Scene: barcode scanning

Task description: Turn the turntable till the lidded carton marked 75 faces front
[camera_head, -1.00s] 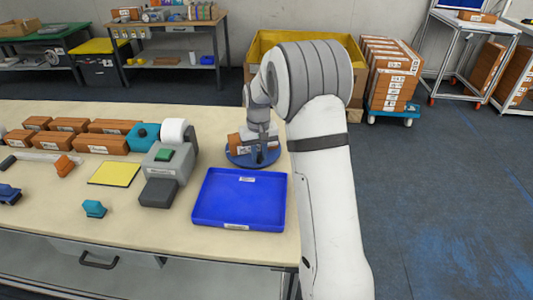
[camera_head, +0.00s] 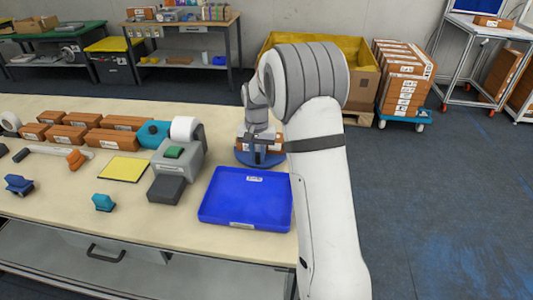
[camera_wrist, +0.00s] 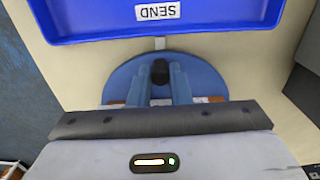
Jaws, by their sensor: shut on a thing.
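The blue round turntable (camera_head: 243,160) stands on the table behind the blue tray. An orange-brown carton with a white label (camera_head: 243,143) sits on it, partly hidden by my gripper. My gripper (camera_head: 261,161) points down over the turntable. In the wrist view the disc (camera_wrist: 118,82) shows below the tray, and my gripper's fingers (camera_wrist: 164,80) are closed around a dark upright knob (camera_wrist: 160,68) near the disc's edge. Slivers of cartons (camera_wrist: 207,100) show on both sides of the fingers. The number 75 cannot be read in either view.
The blue tray (camera_head: 216,218), marked SEND, lies close in front of the turntable. A grey label printer (camera_head: 180,160) stands to its left, with several brown cartons (camera_head: 110,140) beyond. A yellow pad (camera_head: 123,169) lies nearby. My arm hides the table's right edge.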

